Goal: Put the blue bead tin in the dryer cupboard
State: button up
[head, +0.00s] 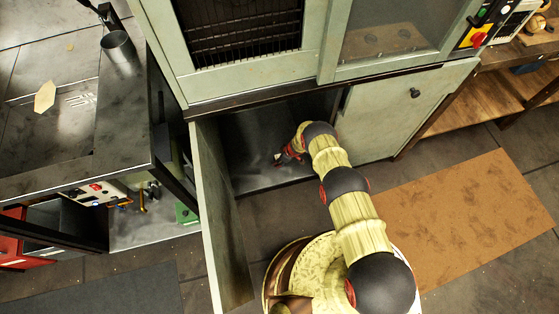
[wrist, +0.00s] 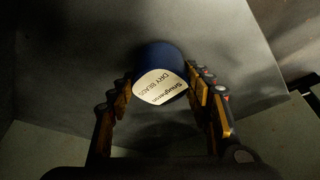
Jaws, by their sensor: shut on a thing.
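The blue bead tin (wrist: 158,58) is between the two fingers of my gripper (wrist: 160,92) in the wrist view. It is a dark blue cylinder with a pale label reading "DRY BEADS". My gripper is shut on it. In the head view my arm reaches into the open lower cupboard (head: 250,150) under the dryer, and my gripper (head: 282,157) is inside near the cupboard floor. The tin is not clearly visible in the head view. Whether the tin touches the cupboard floor I cannot tell.
The cupboard's left door (head: 222,215) stands open toward me; its right door (head: 400,112) is closed. A dark bench (head: 120,120) with a metal cup (head: 118,46) stands at the left. A brown mat (head: 470,210) lies on the floor at the right.

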jog(key=shift+f, duration=0.1)
jog(key=o, duration=1.2)
jog(key=shift+o, duration=0.2)
jog(key=p+v, duration=0.9)
jog(key=v, duration=0.3)
jog(key=shift+s, duration=0.1)
